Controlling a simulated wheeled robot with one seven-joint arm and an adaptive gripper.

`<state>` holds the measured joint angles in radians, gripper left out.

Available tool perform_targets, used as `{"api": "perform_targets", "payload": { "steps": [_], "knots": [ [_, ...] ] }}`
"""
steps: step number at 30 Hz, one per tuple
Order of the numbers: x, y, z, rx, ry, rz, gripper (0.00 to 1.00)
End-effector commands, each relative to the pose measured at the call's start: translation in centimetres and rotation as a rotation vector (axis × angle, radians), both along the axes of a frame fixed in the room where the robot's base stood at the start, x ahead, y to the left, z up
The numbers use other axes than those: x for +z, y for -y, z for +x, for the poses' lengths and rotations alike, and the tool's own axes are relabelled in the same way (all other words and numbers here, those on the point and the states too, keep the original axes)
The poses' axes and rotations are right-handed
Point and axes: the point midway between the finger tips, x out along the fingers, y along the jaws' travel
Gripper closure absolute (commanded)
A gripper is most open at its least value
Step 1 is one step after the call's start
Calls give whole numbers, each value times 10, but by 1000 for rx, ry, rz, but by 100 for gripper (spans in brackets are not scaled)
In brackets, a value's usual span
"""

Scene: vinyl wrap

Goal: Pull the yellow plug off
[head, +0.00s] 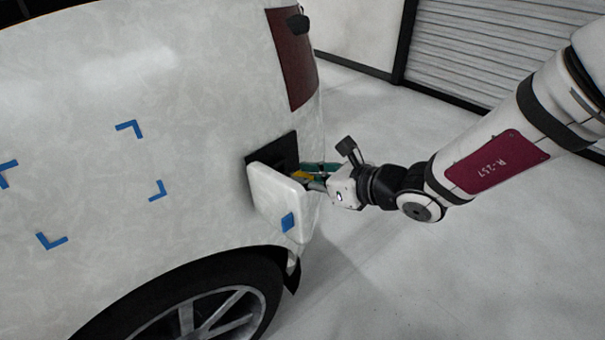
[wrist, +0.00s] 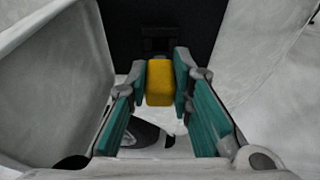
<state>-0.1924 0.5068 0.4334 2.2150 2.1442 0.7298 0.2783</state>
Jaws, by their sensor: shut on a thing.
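The yellow plug (wrist: 159,83) sits between the teal finger pads of my gripper (wrist: 160,88) in the wrist view. The pads press on its left and right sides. Behind the plug is a dark recess (wrist: 195,30) in the car's side; a dark fitting shows just above the plug. I cannot tell whether the plug is still seated there. In the head view my gripper (head: 313,178) reaches in from the right behind the open white flap (head: 275,198), and only a bit of yellow (head: 301,176) shows. The flap hides part of the fingers.
The white car (head: 130,80) fills the left, with blue corner marks on its side and a wheel (head: 215,315) below. The flap stands close to the left of my gripper. The floor (head: 450,270) to the right is clear, with a shutter door (head: 480,50) behind.

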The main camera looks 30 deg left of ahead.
Motion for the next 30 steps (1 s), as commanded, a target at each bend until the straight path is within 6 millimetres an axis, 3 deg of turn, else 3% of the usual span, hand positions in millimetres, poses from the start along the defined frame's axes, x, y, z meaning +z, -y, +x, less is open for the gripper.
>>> {"api": "perform_targets", "payload": {
  "steps": [30],
  "knots": [
    [5,39,-8,0,0,0,100]
  ]
}}
